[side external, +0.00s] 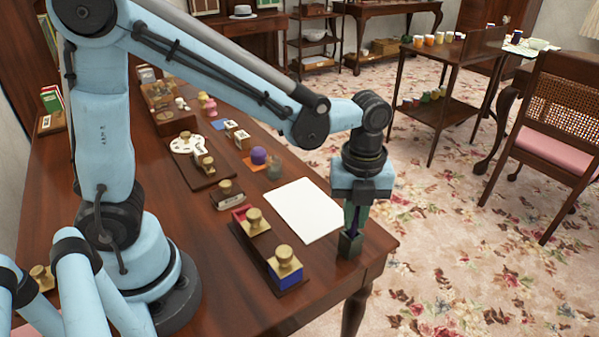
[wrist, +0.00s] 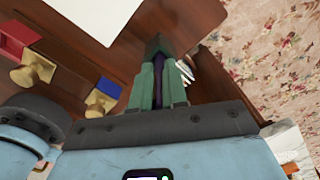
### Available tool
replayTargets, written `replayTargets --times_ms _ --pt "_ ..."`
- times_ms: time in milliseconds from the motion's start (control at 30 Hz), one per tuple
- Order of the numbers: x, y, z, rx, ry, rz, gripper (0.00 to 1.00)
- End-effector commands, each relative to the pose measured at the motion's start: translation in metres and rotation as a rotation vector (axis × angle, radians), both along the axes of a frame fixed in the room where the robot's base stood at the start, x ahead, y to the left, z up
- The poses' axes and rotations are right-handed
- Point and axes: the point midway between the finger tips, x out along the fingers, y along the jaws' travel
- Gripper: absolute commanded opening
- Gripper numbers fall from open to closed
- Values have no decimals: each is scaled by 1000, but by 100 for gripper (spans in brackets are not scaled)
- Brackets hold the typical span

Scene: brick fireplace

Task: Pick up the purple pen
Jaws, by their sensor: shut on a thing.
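My gripper (side external: 353,218) points down near the right corner of the table. Its green fingers also show in the wrist view (wrist: 158,68), shut on the purple pen (wrist: 157,75). Only a thin purple strip of the pen shows between the fingers. A small dark square holder (side external: 350,245) stands on the table directly under the fingertips. I cannot tell whether the pen's lower end is inside the holder or clear of it.
A white sheet of paper (side external: 305,210) lies left of the gripper. A stand with brass-knobbed stamps (side external: 268,247) is further left near the front edge. A purple-topped item (side external: 258,156) and palette tray (side external: 203,172) are further back. The table edge is close on the right.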

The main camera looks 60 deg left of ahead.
Motion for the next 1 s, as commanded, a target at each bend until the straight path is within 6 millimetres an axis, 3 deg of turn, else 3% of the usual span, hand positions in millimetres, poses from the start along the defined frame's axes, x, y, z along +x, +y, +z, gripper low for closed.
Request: replayTargets --times_ms 767,867,1000 --pt "0 0 85 0 0 0 0" --pt "-3 8 90 0 0 2 0" --pt "-14 37 95 0 0 8 0"
